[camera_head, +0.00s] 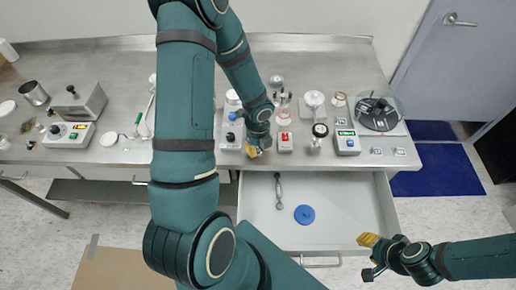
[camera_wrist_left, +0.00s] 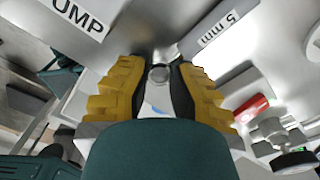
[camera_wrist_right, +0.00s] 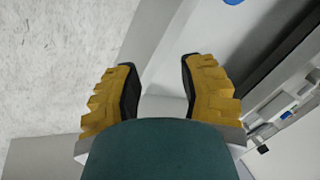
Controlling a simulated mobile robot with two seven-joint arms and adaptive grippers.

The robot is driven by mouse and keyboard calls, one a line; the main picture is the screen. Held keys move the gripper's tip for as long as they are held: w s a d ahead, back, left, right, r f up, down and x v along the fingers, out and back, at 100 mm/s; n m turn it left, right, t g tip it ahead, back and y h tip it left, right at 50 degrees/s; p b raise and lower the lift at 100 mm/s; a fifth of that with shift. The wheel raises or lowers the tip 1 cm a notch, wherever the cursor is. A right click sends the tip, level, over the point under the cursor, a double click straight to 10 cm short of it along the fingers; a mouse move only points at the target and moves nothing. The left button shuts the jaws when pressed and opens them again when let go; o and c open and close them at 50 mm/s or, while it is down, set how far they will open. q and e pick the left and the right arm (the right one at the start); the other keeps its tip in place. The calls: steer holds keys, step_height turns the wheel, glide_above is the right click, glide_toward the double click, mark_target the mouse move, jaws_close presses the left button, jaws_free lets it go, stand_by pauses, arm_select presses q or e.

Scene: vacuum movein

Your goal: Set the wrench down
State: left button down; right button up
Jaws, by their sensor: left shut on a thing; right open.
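My left gripper (camera_head: 256,150) is at the front edge of the bench, above the back of the open drawer. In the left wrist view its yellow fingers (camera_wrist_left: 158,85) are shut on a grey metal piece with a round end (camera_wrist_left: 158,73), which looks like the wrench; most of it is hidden. A metal wrench-like tool (camera_head: 278,190) lies in the drawer, apart from the gripper. My right gripper (camera_head: 372,256) is open and empty by the drawer's front right corner. Its spread fingers (camera_wrist_right: 160,90) show in the right wrist view.
The open drawer (camera_head: 345,205) also holds a blue disc (camera_head: 304,214); its right side is bare.

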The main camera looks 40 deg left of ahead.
arm_select(q)
steer(key=shift+r, duration=0.1)
steer(key=shift+s, duration=0.1)
steer(key=c, duration=0.9)
jaws_free()
